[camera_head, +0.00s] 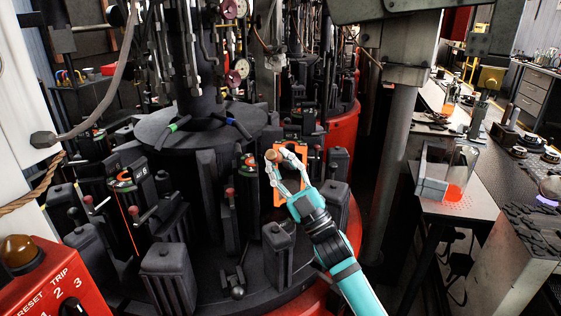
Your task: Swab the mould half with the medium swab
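My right gripper (281,160), on the teal arm coming in from the lower right, is at the rotary mould machine. A round tan-brown end (273,156), apparently the swab's handle, sits between its fingertips. The rest of the swab is hidden, so I cannot tell its size or whether it touches anything. Right behind the fingers is a dark mould half with an orange outline (304,148). Other dark mould parts with orange edges (125,203) stand at the left of the carousel. My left gripper is not in view.
The dark round carousel (165,125) fills the middle, crowded with upright blocks. A red control box (48,285) is at the lower left. A grey post (394,150) stands right of the arm. A side table (440,208) holds a clear container with orange liquid (455,190).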

